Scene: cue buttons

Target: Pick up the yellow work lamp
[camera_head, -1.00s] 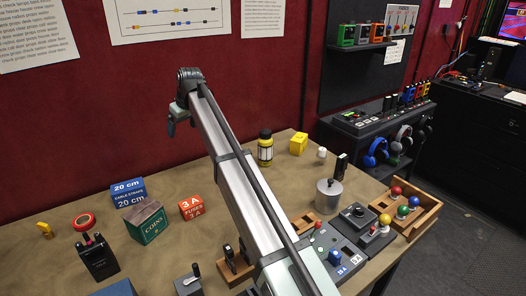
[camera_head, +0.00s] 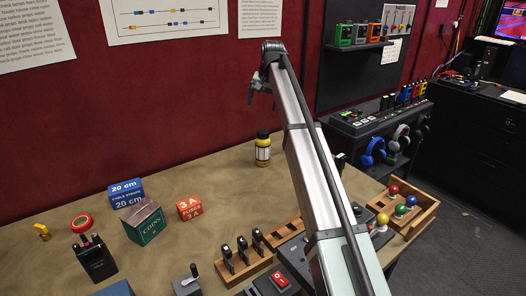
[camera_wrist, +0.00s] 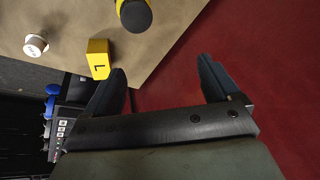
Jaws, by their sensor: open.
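A yellow cylinder with a black top and a pale band, which looks like the yellow work lamp (camera_head: 263,152), stands upright on the table near the back wall. It also shows in the wrist view (camera_wrist: 134,14), cut off by the top edge with its dark end towards the camera. My gripper (camera_wrist: 162,72) is open with nothing between its fingers. In the head view my gripper (camera_head: 257,88) is above and behind the lamp, in front of the red wall and apart from the lamp.
A yellow block marked L (camera_wrist: 98,58) and a white-topped round thing (camera_wrist: 36,45) are near the lamp; my arm hides them in the head view. A red fuse box (camera_head: 189,208), a green coin box (camera_head: 144,222) and switches (camera_head: 242,252) stand nearer. The table left of the lamp is clear.

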